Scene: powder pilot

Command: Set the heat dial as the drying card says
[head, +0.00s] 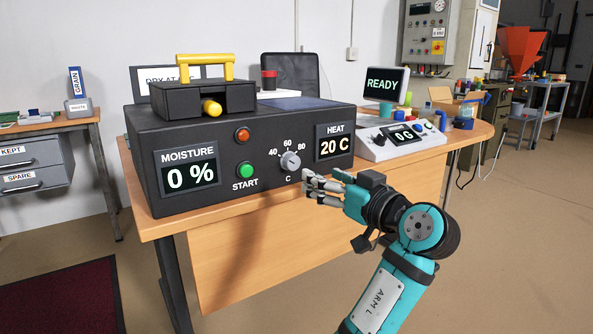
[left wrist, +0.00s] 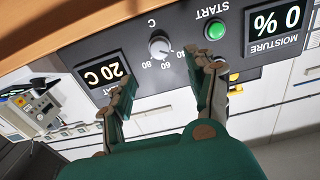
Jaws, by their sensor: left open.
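The heat dial (head: 290,161) is a grey knob on the black dryer's (head: 225,207) front, with 40, 60 and 80 around it. It also shows in the left wrist view (left wrist: 160,46), beyond the gap between my fingers. The heat display (head: 334,146) reads 20 C. My left gripper (head: 312,188) is open and empty, in front of the panel, a little right of and below the dial. In the left wrist view its fingertips (left wrist: 168,85) are apart. My right gripper is not in view.
The green START button (head: 246,170) and the moisture display (head: 190,171), reading 0 %, are left of the dial. A scale (head: 400,139) reading 0 G and a READY screen (head: 383,84) stand to the right. The floor in front is clear.

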